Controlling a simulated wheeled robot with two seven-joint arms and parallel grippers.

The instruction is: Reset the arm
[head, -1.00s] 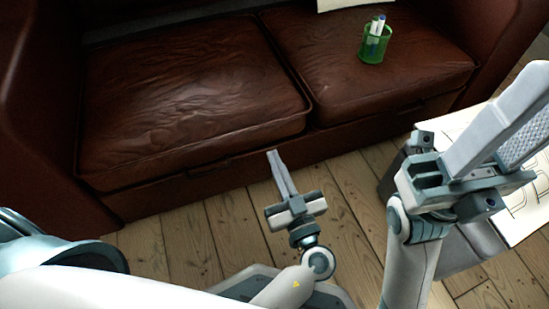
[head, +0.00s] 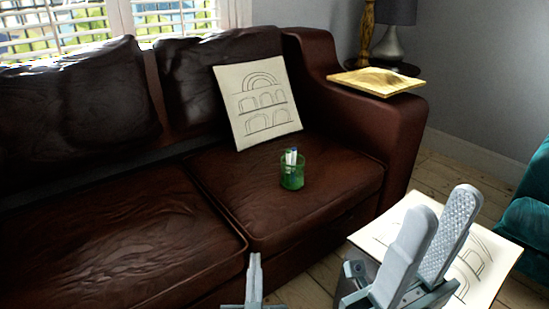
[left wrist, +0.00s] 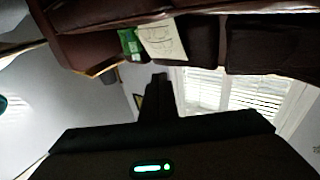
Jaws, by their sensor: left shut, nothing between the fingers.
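My left gripper (head: 254,262) points upward at the bottom middle of the head view, in front of the sofa. Its fingers are together with nothing between them. They also show as a dark closed pair in the left wrist view (left wrist: 158,92). My right gripper (head: 441,205) is at the lower right of the head view, in front of a paper with a drawing. Its two fingers stand apart, and I see nothing held between them. Most of both arms is out of the head view.
A brown leather sofa (head: 110,250) fills the left and middle. On it are a green cup with pens (head: 292,175) and a drawing (head: 258,102). A yellow sheet (head: 376,82) lies on its arm. Another drawing (head: 490,244) is near my right gripper. A teal seat (head: 530,208) is at right.

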